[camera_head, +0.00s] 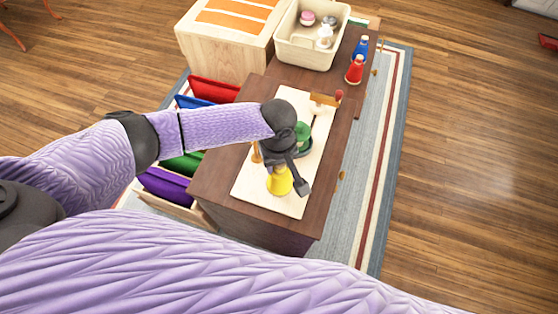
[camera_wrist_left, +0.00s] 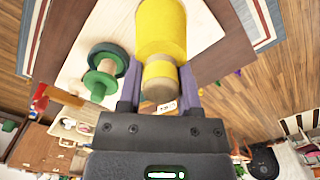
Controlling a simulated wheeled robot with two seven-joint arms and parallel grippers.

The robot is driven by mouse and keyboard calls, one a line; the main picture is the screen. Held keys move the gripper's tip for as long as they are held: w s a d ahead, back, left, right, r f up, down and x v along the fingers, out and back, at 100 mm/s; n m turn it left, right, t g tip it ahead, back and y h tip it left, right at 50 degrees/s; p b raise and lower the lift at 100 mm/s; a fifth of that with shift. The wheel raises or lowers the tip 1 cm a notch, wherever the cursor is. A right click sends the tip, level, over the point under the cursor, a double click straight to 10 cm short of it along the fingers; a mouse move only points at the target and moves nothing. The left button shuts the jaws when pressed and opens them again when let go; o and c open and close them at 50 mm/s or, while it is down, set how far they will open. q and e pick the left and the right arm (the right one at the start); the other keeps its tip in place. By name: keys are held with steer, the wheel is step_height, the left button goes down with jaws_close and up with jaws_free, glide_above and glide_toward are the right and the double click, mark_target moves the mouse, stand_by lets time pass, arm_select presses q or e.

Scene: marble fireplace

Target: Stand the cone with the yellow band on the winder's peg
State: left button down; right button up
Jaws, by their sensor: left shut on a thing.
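The cone with the yellow band (camera_head: 279,183) is in my left gripper (camera_head: 287,173), over the near end of the winder's pale board (camera_head: 297,203). In the left wrist view the cone (camera_wrist_left: 161,32) sits between the two fingers of the gripper (camera_wrist_left: 160,88), its tan narrow tip toward the camera. I cannot tell whether its wide end touches the board. The winder's green wheel (camera_head: 303,139) is partly behind my gripper; in the left wrist view a green wheel (camera_wrist_left: 107,58) with a wooden post stands beside the cone. My right gripper is not in view.
A red cone (camera_head: 355,70) and a blue cone (camera_head: 361,48) stand on the brown cabinet top behind the board. A cream bin (camera_head: 311,50) holds small items. Open coloured drawers (camera_head: 168,187) lie left of the cabinet. An orange-topped wooden box (camera_head: 225,50) stands at the back.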

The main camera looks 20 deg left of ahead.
arm_select(q)
steer(key=shift+f+b, duration=0.6)
steer(key=shift+f, duration=0.25)
steer(key=shift+f+b, duration=0.75)
steer(key=shift+f, duration=1)
steer(key=shift+c, duration=1)
jaws_free()
step_height(320, 180, up, 10)
steer(key=p, duration=0.4)
steer(key=shift+p, duration=0.35)
